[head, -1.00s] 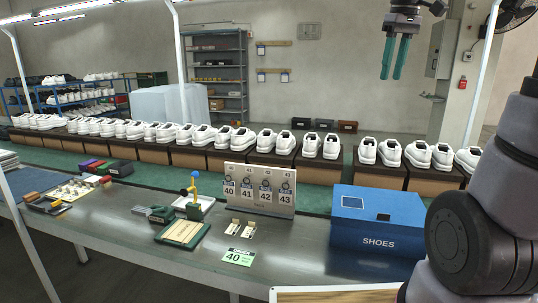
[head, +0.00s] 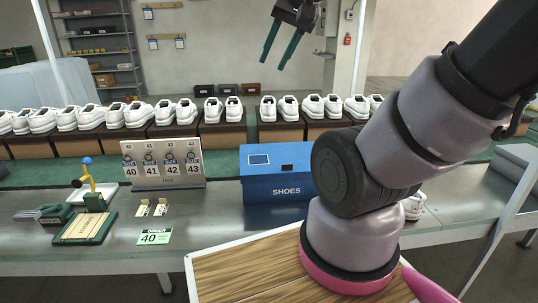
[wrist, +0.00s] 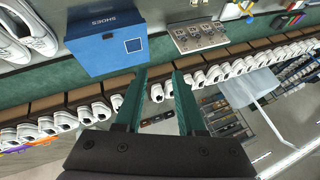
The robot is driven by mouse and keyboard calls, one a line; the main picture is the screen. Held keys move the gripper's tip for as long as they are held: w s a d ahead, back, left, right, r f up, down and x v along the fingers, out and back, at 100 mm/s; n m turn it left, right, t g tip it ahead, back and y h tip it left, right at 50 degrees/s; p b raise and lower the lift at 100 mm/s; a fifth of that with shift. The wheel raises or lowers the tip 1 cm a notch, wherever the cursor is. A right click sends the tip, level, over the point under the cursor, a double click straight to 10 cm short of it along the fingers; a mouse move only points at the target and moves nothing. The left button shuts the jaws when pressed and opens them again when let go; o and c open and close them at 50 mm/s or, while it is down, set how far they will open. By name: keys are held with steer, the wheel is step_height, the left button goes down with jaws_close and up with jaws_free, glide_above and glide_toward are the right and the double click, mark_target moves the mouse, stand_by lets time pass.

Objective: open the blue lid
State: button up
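The blue box marked SHOES (head: 274,194) stands on the metal bench, right of centre in the head view. Its blue lid (head: 276,157) is shut, with a pale-edged square and a small dark spot on top. The box also shows upside down at the upper left of the wrist view (wrist: 105,48). My gripper (head: 273,64) hangs high above and beyond the box in the head view, apart from it. Its two green fingers are spread with nothing between them, as the wrist view also shows (wrist: 158,75).
A row of white shoes on brown boxes (head: 225,133) runs behind the bench. A numbered tag board (head: 163,183) stands left of the box. A green order card (head: 155,236) lies in front. My arm covers the box's right side.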

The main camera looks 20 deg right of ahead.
mark_target(287, 161)
steer(key=w+d+f+m+g+h, duration=0.1)
steer(key=w+d+f+m+g, duration=0.1)
steer(key=w+d+f+m, duration=0.3)
steer(key=w+d+f+m+g, duration=0.1)
steer(key=w+d+f+m, duration=0.15)
steer(key=w+f, duration=0.5)
steer(key=w+d+f+m+g+h, duration=0.1)
steer(key=w+d+f+m+g, duration=0.15)
steer(key=w+f+m, duration=0.35)
steer(key=d+f, duration=0.1)
steer(key=f, duration=0.6)
steer(key=w+d+f+m+g, duration=0.1)
steer(key=f, duration=0.6)
steer(key=d+f+m, duration=0.1)
steer(key=d+f, duration=0.1)
steer(key=f, duration=0.5)
steer(key=shift+w+m, duration=0.25)
steer(key=shift+w, duration=0.05)
steer(key=shift+c, duration=0.3)
jaws_close()
